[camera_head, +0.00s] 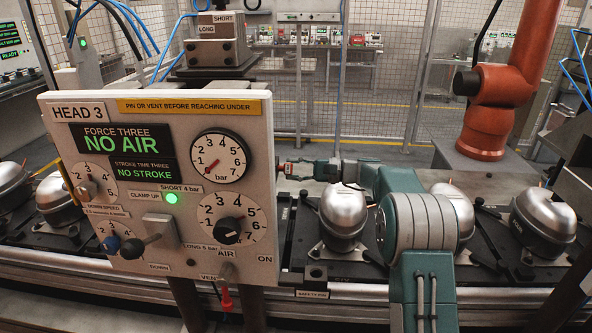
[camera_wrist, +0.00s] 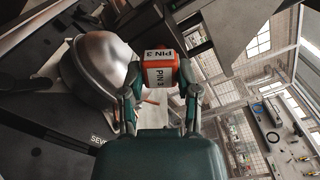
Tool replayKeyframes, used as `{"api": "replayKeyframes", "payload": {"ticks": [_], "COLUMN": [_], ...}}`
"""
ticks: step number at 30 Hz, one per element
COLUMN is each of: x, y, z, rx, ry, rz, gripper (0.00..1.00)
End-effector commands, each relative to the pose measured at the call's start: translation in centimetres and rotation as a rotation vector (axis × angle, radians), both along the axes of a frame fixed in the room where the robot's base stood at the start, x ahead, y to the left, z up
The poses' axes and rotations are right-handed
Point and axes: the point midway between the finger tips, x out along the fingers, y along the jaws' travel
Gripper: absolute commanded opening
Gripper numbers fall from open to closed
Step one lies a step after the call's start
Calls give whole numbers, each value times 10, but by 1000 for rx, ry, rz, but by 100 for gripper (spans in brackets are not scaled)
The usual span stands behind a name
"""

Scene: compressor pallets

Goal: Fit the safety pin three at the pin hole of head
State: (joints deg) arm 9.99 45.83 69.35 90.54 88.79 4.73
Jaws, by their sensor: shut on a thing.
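Safety pin three (camera_wrist: 160,58) shows in the wrist view as an orange body with white "PIN 3" labels. My gripper (camera_wrist: 162,84) is shut on it, one finger on each side. In the head view my gripper (camera_head: 303,168) reaches left behind the right edge of the head 3 panel (camera_head: 125,185), and a bit of red and white, likely the pin, shows at its tip. The panel reads "NO AIR" and "NO STROKE", with the clamp-up lamp green. The pin hole of the head cannot be made out; the panel hides much of the head behind it.
Silver compressors (camera_head: 343,215) stand on dark pallets along the conveyor on both sides of the panel. A "SAFETY PIN" label (camera_head: 312,293) is on the front rail below a small dark block. An orange robot arm (camera_head: 505,80) stands at the back right, before the mesh fence.

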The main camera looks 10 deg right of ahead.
Motion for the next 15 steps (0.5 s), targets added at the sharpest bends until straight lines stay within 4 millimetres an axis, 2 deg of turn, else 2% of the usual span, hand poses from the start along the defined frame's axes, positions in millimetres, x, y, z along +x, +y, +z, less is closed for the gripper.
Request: {"api": "replayKeyframes", "payload": {"ticks": [15], "x": [2], "y": [11], "z": [0], "rx": [1], "ry": [-1], "rz": [0], "gripper": [0]}}
